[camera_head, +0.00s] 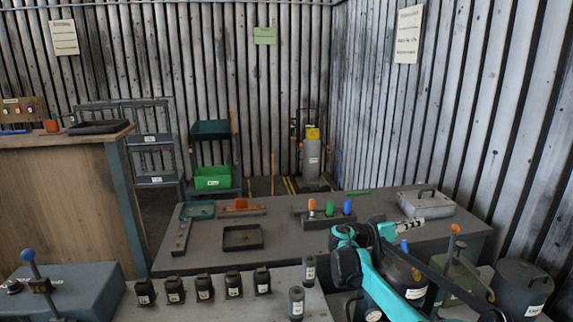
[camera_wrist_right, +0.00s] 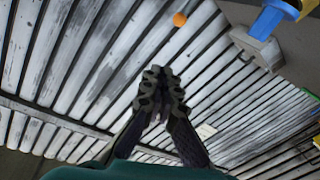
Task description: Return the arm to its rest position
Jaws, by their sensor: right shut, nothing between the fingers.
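My right gripper (camera_wrist_right: 162,85) shows in the right wrist view with its dark, ribbed fingers together and nothing between them. The corrugated wall fills most of the picture behind the fingers. In the head view my right arm (camera_head: 375,280), teal and black, is folded over the right front part of the benches and hides part of what lies behind it. The exact place of its fingertips is hard to tell there. My left gripper is not in view.
A grey bench (camera_head: 300,262) carries a black square tray (camera_head: 243,238), an orange-and-grey fixture (camera_head: 240,208) and a grey lidded box (camera_head: 426,204). Several black blocks line the front bench. A dark bin (camera_head: 522,284) stands at right. A blue-handled lever (camera_head: 35,270) stands at left.

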